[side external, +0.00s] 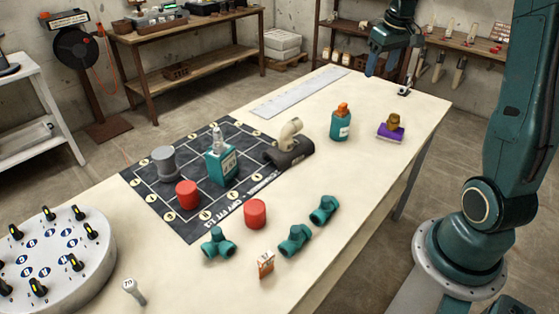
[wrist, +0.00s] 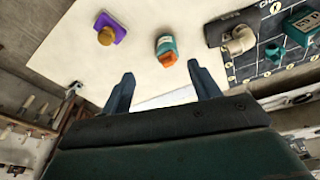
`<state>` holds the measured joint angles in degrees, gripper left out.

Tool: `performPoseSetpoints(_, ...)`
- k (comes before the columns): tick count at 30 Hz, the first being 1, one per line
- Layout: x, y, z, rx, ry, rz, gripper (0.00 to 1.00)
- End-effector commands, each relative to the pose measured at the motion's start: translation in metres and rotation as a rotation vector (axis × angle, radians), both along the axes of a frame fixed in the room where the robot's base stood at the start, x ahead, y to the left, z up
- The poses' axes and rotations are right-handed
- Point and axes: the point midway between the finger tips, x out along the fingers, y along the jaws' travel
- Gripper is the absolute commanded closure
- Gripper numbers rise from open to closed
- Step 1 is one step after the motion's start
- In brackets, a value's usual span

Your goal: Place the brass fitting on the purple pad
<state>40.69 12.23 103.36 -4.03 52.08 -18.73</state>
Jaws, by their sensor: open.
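The brass fitting (side external: 393,120) sits on the purple pad (side external: 390,133) near the right end of the table. In the wrist view the brass fitting (wrist: 106,36) shows on the purple pad (wrist: 112,25), with part of the pad visible around it. My gripper (side external: 370,73) is above the far end of the table, apart from the fitting and the pad. In the wrist view my gripper (wrist: 160,80) has its two fingers spread wide with nothing between them.
A teal bottle with an orange cap (side external: 341,123) stands left of the pad. A dark grid mat (side external: 205,220) holds a teal box, a red cylinder and grey parts. Several teal pipe fittings (side external: 295,241) lie at the front. A metal ruler (side external: 300,92) lies along the back edge.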

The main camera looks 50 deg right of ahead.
Motion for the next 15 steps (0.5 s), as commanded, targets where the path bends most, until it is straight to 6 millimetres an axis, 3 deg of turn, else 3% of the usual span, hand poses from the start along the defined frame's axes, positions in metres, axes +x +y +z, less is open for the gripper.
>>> performPoseSetpoints(3, -0.003, 0.043, 0.020, -0.016, -0.027, 0.041, 0.38)
performPoseSetpoints(8, -0.015, 0.095, 0.039, -0.029, -0.062, 0.085, 0.38)
performPoseSetpoints(15, -0.046, 0.165, 0.056, -0.040, -0.119, 0.153, 0.38)
